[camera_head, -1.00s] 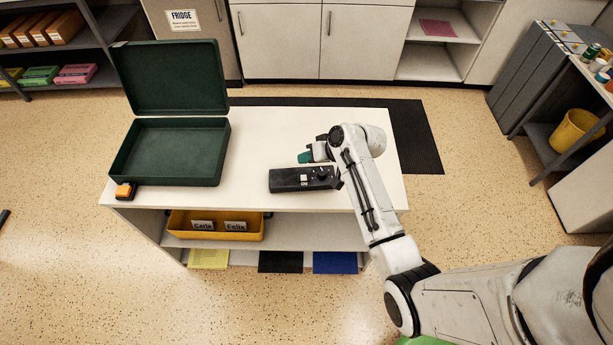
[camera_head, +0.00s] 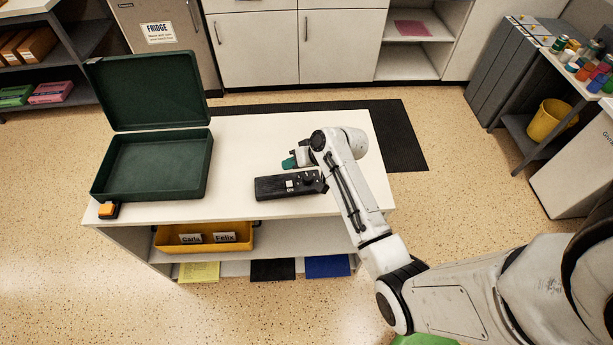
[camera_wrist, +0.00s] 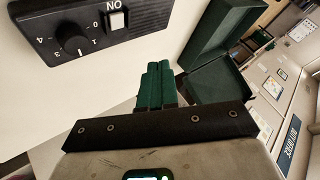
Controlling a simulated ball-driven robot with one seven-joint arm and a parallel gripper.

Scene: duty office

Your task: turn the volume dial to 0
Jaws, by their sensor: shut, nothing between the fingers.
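A black control box (camera_head: 270,188) lies on the white counter (camera_head: 245,150). It has a round black volume dial (camera_head: 308,180) near its right end and a white switch (camera_head: 290,184). In the wrist view the dial (camera_wrist: 72,38) is at upper left, with the white switch (camera_wrist: 117,20) marked ON beside it. The numbers 0, 1, 3 and 4 show around the dial. Its white mark points between 1 and 3. My gripper (camera_head: 289,162) is just behind the box, apart from it. Its green fingers (camera_wrist: 160,72) are shut and empty.
An open green case (camera_head: 150,165) stands at the counter's left, with an orange-and-black item (camera_head: 108,210) at its front corner. A yellow tray (camera_head: 205,243) is on the shelf below. The counter between case and box is clear.

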